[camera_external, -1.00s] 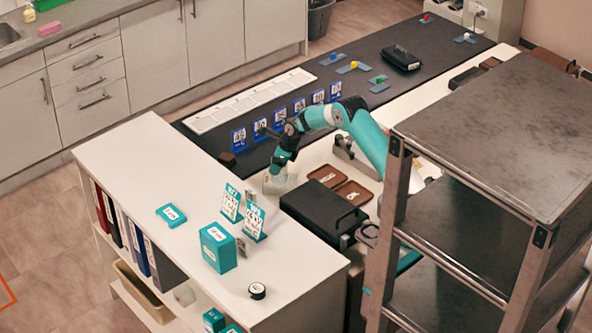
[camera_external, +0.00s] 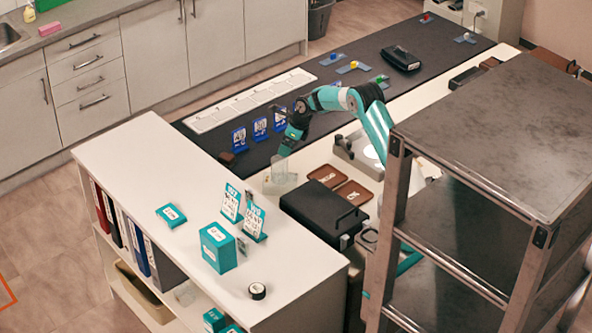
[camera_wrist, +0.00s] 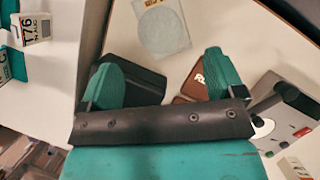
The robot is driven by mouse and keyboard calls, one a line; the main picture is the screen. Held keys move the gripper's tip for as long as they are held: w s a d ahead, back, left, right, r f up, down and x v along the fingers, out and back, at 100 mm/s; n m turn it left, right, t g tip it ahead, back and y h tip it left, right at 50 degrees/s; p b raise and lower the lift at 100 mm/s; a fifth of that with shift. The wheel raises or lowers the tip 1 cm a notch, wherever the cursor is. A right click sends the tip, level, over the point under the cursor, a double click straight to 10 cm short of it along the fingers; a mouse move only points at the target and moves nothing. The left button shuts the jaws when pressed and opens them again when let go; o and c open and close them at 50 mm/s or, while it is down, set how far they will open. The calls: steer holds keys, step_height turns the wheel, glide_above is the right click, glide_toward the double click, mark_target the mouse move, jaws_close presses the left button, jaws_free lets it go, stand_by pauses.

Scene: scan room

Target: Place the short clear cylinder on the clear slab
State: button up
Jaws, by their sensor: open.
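The short clear cylinder (camera_external: 279,168) stands upright on the clear slab (camera_external: 270,188), on the pale bench top in the external view. In the wrist view the cylinder (camera_wrist: 162,32) shows as a pale round shape within the outline of the slab (camera_wrist: 184,42), near the top edge. My gripper (camera_external: 284,151) is above the cylinder. In the wrist view my gripper (camera_wrist: 165,78) has its two teal fingers wide apart with nothing between them. The cylinder lies beyond the fingertips, apart from them.
A black lidded case (camera_external: 318,210) and brown trays (camera_external: 352,192) are right of the slab. Blue numbered stands (camera_external: 260,128) line the dark mat behind it. The white shelf unit (camera_external: 150,170), with upright cards (camera_external: 231,202), is in front. A metal rack (camera_external: 480,130) stands at right.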

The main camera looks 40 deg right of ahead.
steer(key=s+a+r+n+g, duration=0.1)
steer(key=s+a+r+n, duration=0.35)
steer(key=s+n, duration=0.2)
steer(key=s+a+r+n+y, duration=0.1)
steer(key=s+a+r+n, duration=0.2)
steer(key=s+a+n, duration=0.3)
steer(key=s+a+r+n+g, duration=0.1)
steer(key=s+a+r+n, duration=0.3)
steer(key=s+n, duration=0.3)
steer(key=s+a+n+g, duration=0.1)
steer(key=s+a+n, duration=0.1)
steer(key=s+n, duration=0.6)
steer(key=s+a+n, duration=0.1)
steer(key=s+n, duration=0.8)
steer(key=s, duration=0.6)
steer(key=shift+a+r+g+y, duration=0.15)
steer(key=shift+a+g+y, duration=0.15)
steer(key=shift+a+g, duration=0.1)
